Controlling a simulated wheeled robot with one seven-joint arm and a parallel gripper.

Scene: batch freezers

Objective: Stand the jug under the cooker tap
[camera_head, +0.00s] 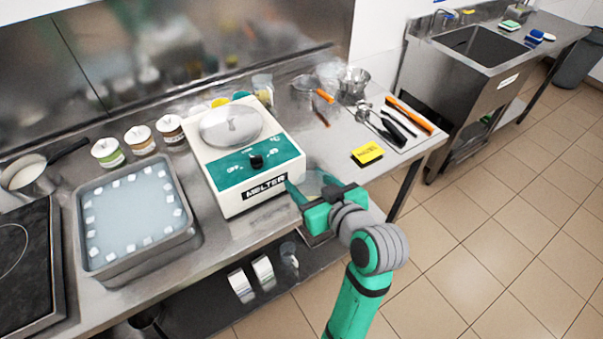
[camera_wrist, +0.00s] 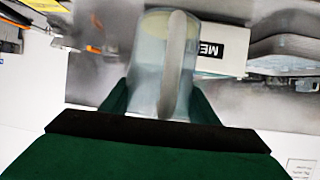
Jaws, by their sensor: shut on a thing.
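A translucent jug (camera_wrist: 148,62) with a pale handle (camera_wrist: 174,65) fills the middle of the wrist view. My gripper (camera_wrist: 160,100) is shut on it, with a green finger on each side. In the head view my gripper (camera_head: 313,190) is at the front edge of the counter, right beside the white and green melter. The jug (camera_head: 314,180) shows there only as a faint glassy shape, mostly hidden by the gripper. A yellowish patch shows within the jug's outline in the wrist view; I cannot tell whether it is contents or background. I cannot make out a cooker tap in either view.
The melter (camera_head: 238,146) stands on the steel counter (camera_head: 232,237). Left of it are a water-filled tray (camera_head: 129,214) and a dark hob (camera_head: 27,258). A yellow sponge (camera_head: 367,154) and tools lie to the right. The sink (camera_head: 478,45) is far right, with open floor before it.

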